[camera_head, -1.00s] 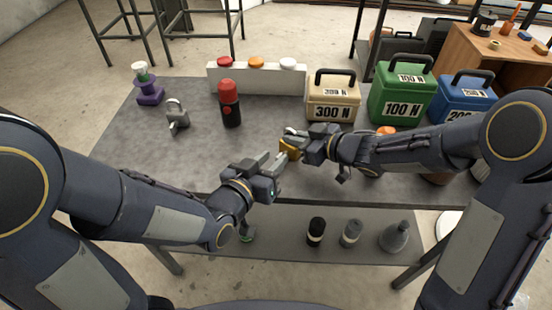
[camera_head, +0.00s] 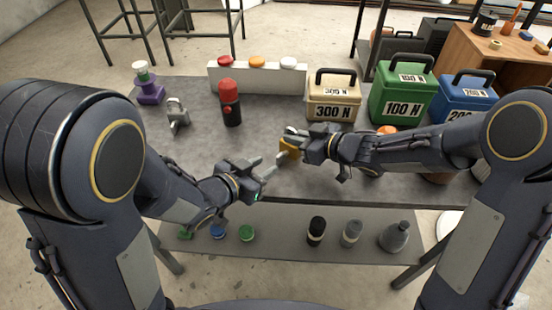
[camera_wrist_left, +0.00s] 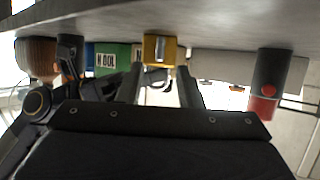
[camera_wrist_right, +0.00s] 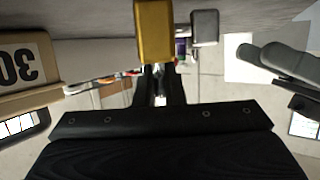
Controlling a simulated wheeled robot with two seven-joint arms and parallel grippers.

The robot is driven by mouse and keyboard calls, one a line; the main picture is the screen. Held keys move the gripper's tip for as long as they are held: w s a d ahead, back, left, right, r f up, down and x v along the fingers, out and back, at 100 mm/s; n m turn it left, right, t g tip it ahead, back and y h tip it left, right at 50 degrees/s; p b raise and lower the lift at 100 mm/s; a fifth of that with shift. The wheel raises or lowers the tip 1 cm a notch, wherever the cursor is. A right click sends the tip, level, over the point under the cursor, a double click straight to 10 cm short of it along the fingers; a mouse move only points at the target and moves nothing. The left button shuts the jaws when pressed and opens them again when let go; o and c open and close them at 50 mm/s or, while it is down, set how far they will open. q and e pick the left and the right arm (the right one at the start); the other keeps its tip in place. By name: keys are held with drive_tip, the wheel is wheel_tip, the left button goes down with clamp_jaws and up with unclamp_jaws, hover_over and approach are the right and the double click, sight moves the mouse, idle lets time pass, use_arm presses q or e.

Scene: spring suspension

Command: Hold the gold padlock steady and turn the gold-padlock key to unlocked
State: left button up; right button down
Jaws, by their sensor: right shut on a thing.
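The gold padlock (camera_head: 287,149) is near the middle of the table's front part. My right gripper (camera_head: 294,137) is shut on its upper part; the right wrist view shows the gold body (camera_wrist_right: 154,32) just beyond the closed fingers (camera_wrist_right: 160,85). My left gripper (camera_head: 272,166) is open and empty, just left of and in front of the padlock. In the left wrist view the padlock (camera_wrist_left: 150,50) lies ahead, between the parted fingers (camera_wrist_left: 161,88). A grey key-like piece (camera_wrist_left: 162,49) shows on its face; its turn angle is hard to tell.
A grey padlock (camera_head: 178,117), a red-topped black cylinder (camera_head: 231,104) and a white block with coloured caps (camera_head: 262,80) stand farther back. Labelled beige (camera_head: 332,97), green (camera_head: 402,92) and blue boxes line the back right. The front left tabletop is clear.

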sight(277, 160)
use_arm(q)
drive_tip(key=x, duration=0.6)
drive_tip(key=shift+d, duration=0.1)
clamp_jaws()
